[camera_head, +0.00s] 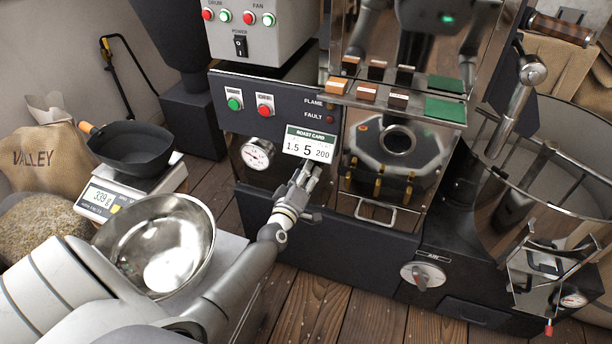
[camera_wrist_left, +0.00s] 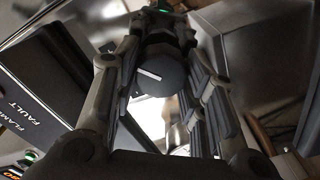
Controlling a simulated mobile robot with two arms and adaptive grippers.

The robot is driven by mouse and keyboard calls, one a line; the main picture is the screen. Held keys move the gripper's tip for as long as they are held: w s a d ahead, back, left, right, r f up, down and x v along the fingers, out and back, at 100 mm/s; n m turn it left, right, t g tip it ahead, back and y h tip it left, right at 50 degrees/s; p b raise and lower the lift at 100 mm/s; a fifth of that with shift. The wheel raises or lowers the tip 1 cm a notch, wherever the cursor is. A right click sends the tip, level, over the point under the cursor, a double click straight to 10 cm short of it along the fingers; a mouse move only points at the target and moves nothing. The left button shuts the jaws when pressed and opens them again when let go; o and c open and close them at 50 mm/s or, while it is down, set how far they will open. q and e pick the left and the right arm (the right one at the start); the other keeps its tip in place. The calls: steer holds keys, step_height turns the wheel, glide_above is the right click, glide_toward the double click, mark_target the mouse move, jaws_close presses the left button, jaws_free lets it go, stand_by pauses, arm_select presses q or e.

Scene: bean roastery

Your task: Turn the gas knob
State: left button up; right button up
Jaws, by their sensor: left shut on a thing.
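The gas knob (camera_wrist_left: 165,88) is dark and round, with a white line that lies nearly level and slopes slightly down to the right in the left wrist view. My left gripper (camera_head: 311,174) is at the roaster's front, just below the roast card (camera_head: 308,146). In the left wrist view its fingers (camera_wrist_left: 163,60) stand on both sides of the knob and are shut on it. In the head view the gripper hides the knob. My right gripper is not in view.
The polished roaster front (camera_head: 372,205) with a small handle is close on the right of my gripper. A pressure gauge (camera_head: 257,153) is on the left. A steel bowl (camera_head: 156,243) and a scale (camera_head: 101,197) with a black pan (camera_head: 133,146) stand left of my arm.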

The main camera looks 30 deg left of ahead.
arm_select(q)
steer(key=o, duration=1)
steer(key=v, duration=1.2)
